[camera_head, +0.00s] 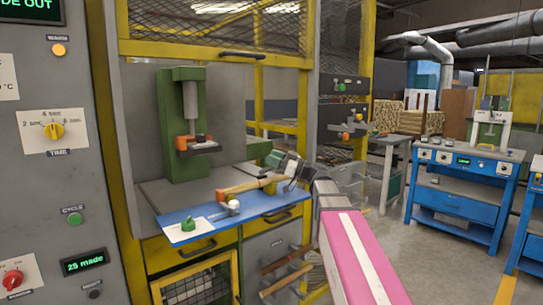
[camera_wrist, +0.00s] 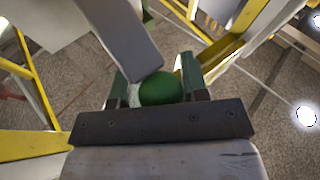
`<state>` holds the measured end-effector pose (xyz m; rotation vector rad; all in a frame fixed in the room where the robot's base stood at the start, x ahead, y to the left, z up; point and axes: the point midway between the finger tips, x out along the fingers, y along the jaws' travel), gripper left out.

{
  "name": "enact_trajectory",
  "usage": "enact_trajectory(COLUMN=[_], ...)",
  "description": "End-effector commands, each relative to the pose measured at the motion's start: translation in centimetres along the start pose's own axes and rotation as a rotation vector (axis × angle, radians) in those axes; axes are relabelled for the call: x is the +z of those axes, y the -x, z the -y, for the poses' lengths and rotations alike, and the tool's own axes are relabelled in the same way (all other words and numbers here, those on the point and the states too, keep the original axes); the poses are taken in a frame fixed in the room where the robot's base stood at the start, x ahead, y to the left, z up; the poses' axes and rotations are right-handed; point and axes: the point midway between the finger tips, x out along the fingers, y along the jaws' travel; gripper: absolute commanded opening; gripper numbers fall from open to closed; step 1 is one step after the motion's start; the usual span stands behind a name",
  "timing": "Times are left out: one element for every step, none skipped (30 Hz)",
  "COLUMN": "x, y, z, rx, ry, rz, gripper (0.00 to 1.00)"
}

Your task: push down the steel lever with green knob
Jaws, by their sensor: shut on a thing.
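The green knob (camera_wrist: 160,88) sits between the two fingers of my gripper (camera_wrist: 158,85) in the wrist view, and the jaws are shut on it. A flat grey steel bar (camera_wrist: 118,35), which looks like the lever, runs from the top edge down to the knob. In the head view my gripper (camera_head: 276,160) is to the right of the green press (camera_head: 183,120), above the back right of the blue panel. The knob and lever cannot be made out there, and my arm covers part of that area.
The blue panel (camera_head: 172,216) carries a green button (camera_head: 188,224), a white knob (camera_head: 233,207) and a wooden piece (camera_head: 243,188). Yellow frame posts (camera_head: 358,75) and mesh stand around the press. A blue workbench (camera_head: 463,180) stands at the right beyond open floor.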

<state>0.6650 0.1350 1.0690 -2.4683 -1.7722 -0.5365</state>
Motion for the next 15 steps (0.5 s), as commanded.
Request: enact_trajectory(x=[0.22,0.29,0.37,0.43,0.48,0.55,0.58,0.62,0.66,0.69,0.71,0.73,0.74,0.75,0.76], y=[0.33,0.43,0.55,0.64,0.71,0.78,0.84,0.88,0.93,0.95,0.98,1.00,1.01,1.02,1.02], z=[0.50,0.57,0.64,0.69,0.73,0.79,0.81,0.84,0.87,0.88,0.89,0.90,0.90,0.91,0.90], rx=[-0.004,-0.004,-0.004,-0.004,-0.004,-0.004,-0.004,-0.004,-0.004,-0.005,-0.004,-0.005,-0.004,-0.004,-0.004], ry=[-0.005,-0.006,-0.006,-0.006,-0.006,-0.005,-0.005,-0.005,-0.005,-0.005,-0.005,-0.005,-0.005,-0.005,-0.005], rz=[0.003,0.003,0.004,0.004,0.004,0.004,0.004,0.004,0.004,0.004,0.004,0.004,0.004,0.004,0.004], gripper=[0.00,0.00,0.00,0.00,0.00,0.00,0.00,0.00,0.00,0.00,0.00,0.00,0.00,0.00,0.00])
